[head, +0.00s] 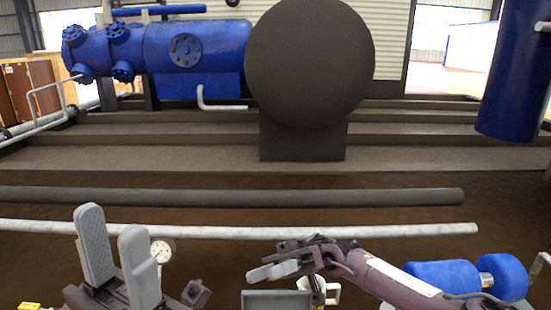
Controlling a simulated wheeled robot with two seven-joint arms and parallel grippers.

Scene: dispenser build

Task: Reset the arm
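My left gripper (112,222) is at the lower left, with its two grey finger pads pointing up and a clear gap between them. It is open and nothing shows between the pads. My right gripper (264,273) is at the bottom centre and points left, at the end of my dark purplish arm, which comes in from the lower right. I see it from the side, so the gap between its fingers cannot be made out. No dispenser can be made out for sure.
A grey box or panel (275,301) is cut off at the bottom edge below my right gripper. A white handled object (333,293) is beside it. A round gauge (162,251) stands by my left gripper. Pipes (230,197), steps and blue tanks (210,45) lie beyond.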

